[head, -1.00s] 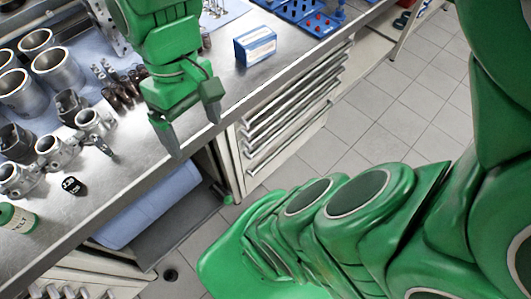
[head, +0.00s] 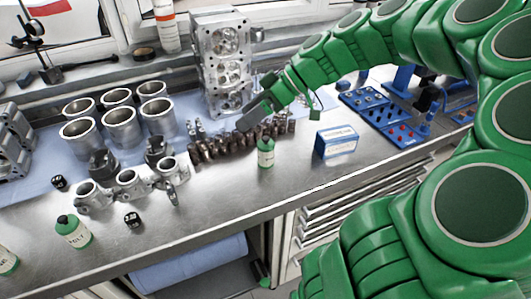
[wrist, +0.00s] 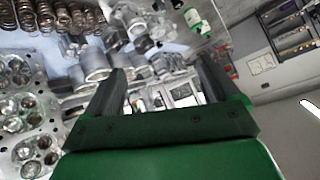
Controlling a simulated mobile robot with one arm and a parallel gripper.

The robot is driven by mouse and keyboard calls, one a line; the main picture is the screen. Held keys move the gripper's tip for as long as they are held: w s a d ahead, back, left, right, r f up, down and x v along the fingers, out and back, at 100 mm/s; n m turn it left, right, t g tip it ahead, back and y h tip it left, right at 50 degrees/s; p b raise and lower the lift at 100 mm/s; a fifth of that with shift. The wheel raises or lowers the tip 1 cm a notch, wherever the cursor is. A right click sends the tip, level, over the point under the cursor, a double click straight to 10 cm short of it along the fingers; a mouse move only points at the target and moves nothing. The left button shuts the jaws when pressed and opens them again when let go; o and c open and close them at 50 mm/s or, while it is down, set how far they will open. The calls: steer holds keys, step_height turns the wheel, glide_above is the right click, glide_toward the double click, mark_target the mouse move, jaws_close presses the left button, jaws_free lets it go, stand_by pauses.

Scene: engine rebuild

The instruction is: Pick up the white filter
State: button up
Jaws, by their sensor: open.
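I cannot make out a white filter for certain in either view. My gripper (head: 254,112) is at the back of the bench in the head view, in front of the metal cylinder head (head: 222,70). In the wrist view its two dark fingers (wrist: 160,76) are spread apart, with nothing held between them. Beyond them are blurred grey and white shapes that I cannot identify. A white bottle with a red and white label (head: 166,25) stands on the window ledge, up and left of the gripper.
Metal cylinder liners (head: 120,122), pistons and rods (head: 130,182) fill the bench's left and middle. A small green-and-white bottle (head: 265,155) and a blue-white box (head: 337,142) stand near the front edge. Blue racks (head: 382,115) are at right.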

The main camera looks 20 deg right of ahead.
steer(key=w+d+f+t+y, duration=0.1)
steer(key=w+d+t, duration=0.15)
steer(key=d, duration=0.35)
steer(key=w+d+f+t, duration=0.2)
steer(key=w+d, duration=0.1)
steer(key=d, duration=0.4)
glide_toward(261, 148)
steer(key=shift+n+y, duration=0.3)
steer(key=shift+n, duration=0.1)
steer(key=w+f, duration=0.2)
steer(key=w, duration=0.1)
steer(key=shift+w+a+f, duration=0.15)
steer(key=shift+a+f, duration=0.05)
steer(key=shift+f, duration=0.65)
steer(key=shift+w+a+f, duration=0.15)
steer(key=shift+a, duration=0.15)
steer(key=shift+r+x, duration=0.2)
steer(key=shift+x, duration=3.35)
steer(key=shift+a, duration=0.1)
steer(key=shift+c, duration=0.3)
steer(key=c, duration=1.1)
